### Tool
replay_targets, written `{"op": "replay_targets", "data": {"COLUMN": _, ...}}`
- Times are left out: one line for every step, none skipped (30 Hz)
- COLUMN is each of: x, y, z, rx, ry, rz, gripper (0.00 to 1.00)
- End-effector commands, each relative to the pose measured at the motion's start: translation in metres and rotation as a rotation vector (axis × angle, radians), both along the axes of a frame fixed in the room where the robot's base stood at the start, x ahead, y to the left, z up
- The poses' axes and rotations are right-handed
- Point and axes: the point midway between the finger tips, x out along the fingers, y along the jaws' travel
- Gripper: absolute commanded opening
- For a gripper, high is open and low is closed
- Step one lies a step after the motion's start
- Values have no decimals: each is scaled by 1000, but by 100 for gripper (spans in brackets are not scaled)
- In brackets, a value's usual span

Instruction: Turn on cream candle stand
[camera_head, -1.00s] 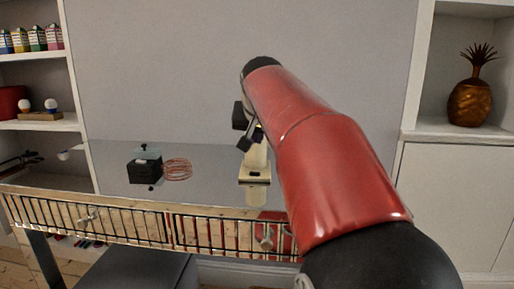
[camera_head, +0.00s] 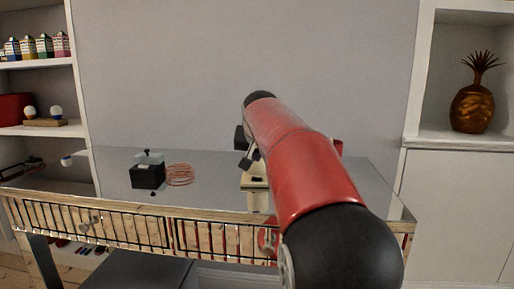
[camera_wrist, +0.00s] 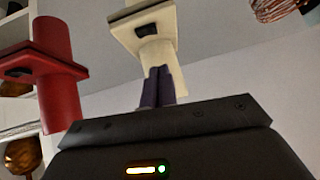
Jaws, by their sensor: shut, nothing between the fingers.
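The cream candle stand (camera_head: 254,183) stands on the shiny table and is partly hidden behind my arm in the head view. In the wrist view the cream stand (camera_wrist: 168,52) shows a round column and a flat square plate with a dark oval button (camera_wrist: 147,30). My gripper (camera_head: 246,150) is dark and partly hidden by my arm in the head view. In the wrist view its fingertips (camera_wrist: 158,72) are shut and empty, overlapping the column in the picture. I cannot tell whether they touch it.
A red stand (camera_wrist: 52,70) of like shape is beside the cream one; its edge (camera_head: 338,147) shows behind my arm. A black box (camera_head: 147,176) and a coil of copper-coloured wire (camera_head: 180,175) are left on the table (camera_head: 215,185). Shelves flank the wall.

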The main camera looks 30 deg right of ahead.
Motion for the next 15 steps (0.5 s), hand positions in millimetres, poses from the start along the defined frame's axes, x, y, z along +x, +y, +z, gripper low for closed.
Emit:
{"op": "replay_targets", "data": {"x": 7, "y": -3, "z": -8, "rx": 1, "ry": 3, "rz": 0, "gripper": 0}}
{"op": "replay_targets", "data": {"x": 11, "y": -4, "z": -13, "rx": 1, "ry": 3, "rz": 0, "gripper": 0}}
{"op": "replay_targets", "data": {"x": 14, "y": -5, "z": -19, "rx": 1, "ry": 3, "rz": 0, "gripper": 0}}
{"op": "replay_targets", "data": {"x": 13, "y": -4, "z": -25, "rx": 1, "ry": 2, "rz": 2, "gripper": 0}}
{"op": "replay_targets", "data": {"x": 13, "y": -3, "z": -29, "rx": 2, "ry": 1, "rz": 1, "gripper": 0}}
{"op": "replay_targets", "data": {"x": 13, "y": -2, "z": -35, "rx": 2, "ry": 1, "rz": 1, "gripper": 0}}
{"op": "replay_targets", "data": {"x": 14, "y": -2, "z": -38, "rx": 1, "ry": 0, "rz": 1, "gripper": 0}}
{"op": "replay_targets", "data": {"x": 14, "y": -1, "z": -42, "rx": 1, "ry": 2, "rz": 2, "gripper": 0}}
{"op": "replay_targets", "data": {"x": 14, "y": -1, "z": -45, "rx": 0, "ry": 1, "rz": 2, "gripper": 0}}
{"op": "replay_targets", "data": {"x": 14, "y": -1, "z": -47, "rx": 0, "ry": 0, "rz": 1, "gripper": 0}}
{"op": "replay_targets", "data": {"x": 14, "y": -1, "z": -49, "rx": -1, "ry": 0, "rz": 1, "gripper": 0}}
{"op": "replay_targets", "data": {"x": 14, "y": -1, "z": -51, "rx": -1, "ry": 0, "rz": 1, "gripper": 0}}
{"op": "replay_targets", "data": {"x": 14, "y": 0, "z": -51, "rx": -1, "ry": 0, "rz": 1, "gripper": 0}}
{"op": "replay_targets", "data": {"x": 14, "y": 0, "z": -52, "rx": -1, "ry": 0, "rz": 1, "gripper": 0}}
{"op": "replay_targets", "data": {"x": 15, "y": 0, "z": -52, "rx": -1, "ry": 0, "rz": 1, "gripper": 0}}
